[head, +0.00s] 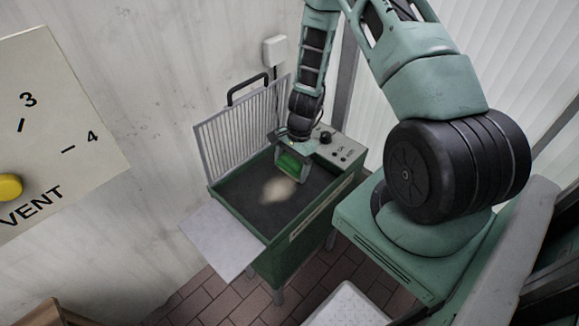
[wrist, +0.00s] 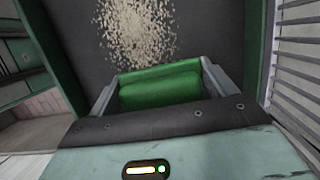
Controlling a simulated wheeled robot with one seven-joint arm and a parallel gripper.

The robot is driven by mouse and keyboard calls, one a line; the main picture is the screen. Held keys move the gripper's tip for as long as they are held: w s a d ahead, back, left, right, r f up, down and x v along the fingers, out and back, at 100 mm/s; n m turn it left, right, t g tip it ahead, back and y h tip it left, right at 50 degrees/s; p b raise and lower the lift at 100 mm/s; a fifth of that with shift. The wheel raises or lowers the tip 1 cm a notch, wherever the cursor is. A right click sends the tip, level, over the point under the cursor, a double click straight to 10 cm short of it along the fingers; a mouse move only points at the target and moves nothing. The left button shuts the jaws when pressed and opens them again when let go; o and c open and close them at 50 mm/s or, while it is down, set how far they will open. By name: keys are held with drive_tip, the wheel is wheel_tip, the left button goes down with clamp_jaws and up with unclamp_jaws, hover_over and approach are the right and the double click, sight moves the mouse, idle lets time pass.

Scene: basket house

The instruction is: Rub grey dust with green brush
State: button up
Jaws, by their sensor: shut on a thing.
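My gripper (head: 292,169) reaches down into a green box with a dark bottom (head: 240,193). It is shut on the green brush (head: 289,161), which sits between the fingers in the wrist view (wrist: 160,88). The brush's underside is hidden, so I cannot tell whether it touches the bottom. A pale grey-beige dust patch (head: 277,190) lies on the dark bottom, just beside the brush. In the wrist view the dust (wrist: 138,32) shows as many small specks just beyond the brush.
A grey slatted grille (head: 235,125) with a black handle stands upright along the box's back side. A control panel with a black knob (head: 326,136) is at its right end. A pale flap (head: 222,237) sticks out at the left. A panel marked VENT (head: 60,130) is at far left.

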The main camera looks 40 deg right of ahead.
sight(293, 159)
drive_tip(key=shift+d, duration=0.4)
drive_tip(key=shift+d+r+p, duration=0.2)
drive_tip(key=shift+r+p, duration=0.1)
drive_tip(key=shift+p, duration=0.15)
wheel_tip(293, 159, up, 2)
drive_tip(key=shift+a+r+p, duration=0.15)
drive_tip(key=shift+r+p, duration=0.1)
drive_tip(key=shift+p, duration=0.45)
drive_tip(key=shift+r+p, duration=1.95)
drive_tip(key=shift+r, duration=0.45)
